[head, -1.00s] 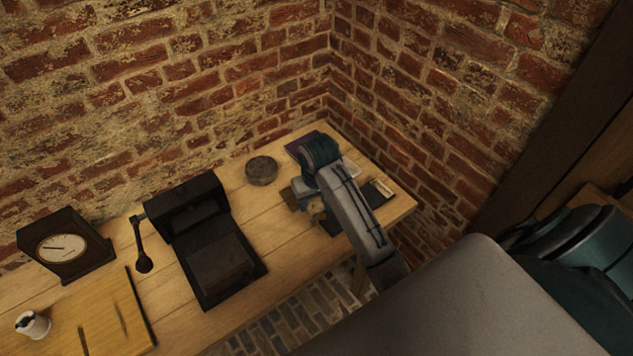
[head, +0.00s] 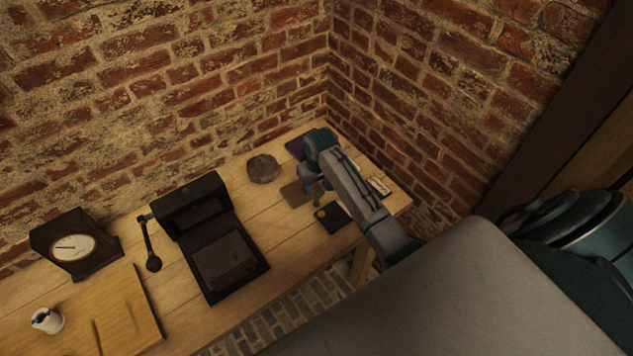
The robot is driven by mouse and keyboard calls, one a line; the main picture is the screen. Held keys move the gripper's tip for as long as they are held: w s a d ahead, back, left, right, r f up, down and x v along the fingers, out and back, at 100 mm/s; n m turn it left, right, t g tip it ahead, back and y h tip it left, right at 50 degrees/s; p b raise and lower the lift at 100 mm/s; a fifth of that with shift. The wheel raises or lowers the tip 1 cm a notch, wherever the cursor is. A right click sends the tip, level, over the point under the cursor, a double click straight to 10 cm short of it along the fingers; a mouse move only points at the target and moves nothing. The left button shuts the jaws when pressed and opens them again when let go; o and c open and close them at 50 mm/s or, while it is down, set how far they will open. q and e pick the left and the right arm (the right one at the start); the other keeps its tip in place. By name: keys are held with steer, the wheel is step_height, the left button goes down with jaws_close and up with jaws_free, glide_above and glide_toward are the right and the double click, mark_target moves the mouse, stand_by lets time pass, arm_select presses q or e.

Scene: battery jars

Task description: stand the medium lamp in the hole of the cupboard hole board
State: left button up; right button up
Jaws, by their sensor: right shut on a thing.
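My right gripper (head: 315,190) is over the far right end of the wooden table, pointing down. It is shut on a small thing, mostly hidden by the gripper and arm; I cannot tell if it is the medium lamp. Just below it in the picture lies a flat black plate (head: 334,219) with a small round yellowish spot. I cannot tell whether the spot is a hole. A flat brown plate (head: 294,194) lies to the left of the gripper. I cannot make out a cupboard hole board for certain. My left gripper is out of view.
A round grey-brown disc (head: 263,168), a dark purple flat piece (head: 296,149) and a small pale card (head: 379,186) lie around the gripper. A black device with a crank (head: 222,262), a clock (head: 72,247), a wooden board (head: 128,318) and a white cup (head: 47,320) stand leftward. Brick walls close the corner.

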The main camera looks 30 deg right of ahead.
steer(key=shift+f, duration=0.1)
steer(key=o, duration=1.1)
